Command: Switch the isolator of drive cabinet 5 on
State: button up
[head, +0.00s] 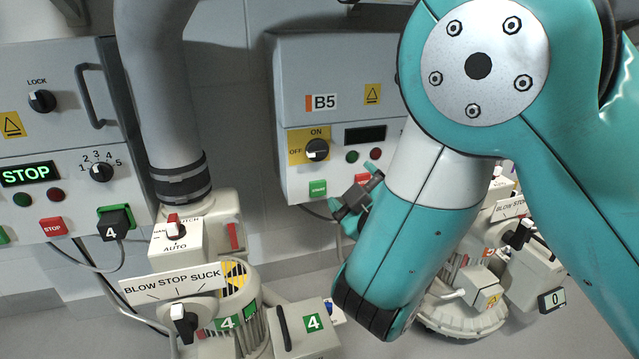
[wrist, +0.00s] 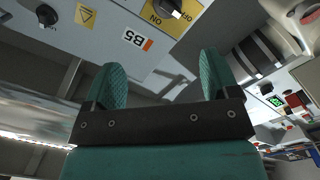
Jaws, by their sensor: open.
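Drive cabinet 5 (head: 345,85) is the grey box labelled B5 on the wall. Its isolator (head: 317,149) is a black rotary knob on a yellow plate, with ON above and OFF at the left. The knob's white mark points left toward OFF. My gripper (head: 355,198) is below and right of the isolator, partly hidden by my arm. In the wrist view my gripper (wrist: 163,72) is open, with nothing between its fingers. There the isolator (wrist: 170,8) shows upside down at the top edge, beyond the fingertips and apart from them.
Cabinet 5's front also has a dark display (head: 365,135), small round buttons and a green button (head: 318,188). A grey pipe (head: 165,90) and a blower labelled 4 (head: 228,318) stand at the left. Another blower (head: 465,310) is behind my arm. A control cabinet (head: 60,130) shows STOP.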

jog(key=p, duration=1.7)
send_near(320, 154)
jog(key=w, duration=0.1)
jog(key=shift+y, duration=0.3)
jog(key=p+x, duration=0.1)
jog(key=x, duration=0.6)
jog(key=shift+w+f, duration=0.1)
jog(key=shift+w, duration=0.3)
jog(key=shift+w+a+n, duration=0.3)
jog(key=shift+w, duration=0.35)
jog(key=c, duration=0.9)
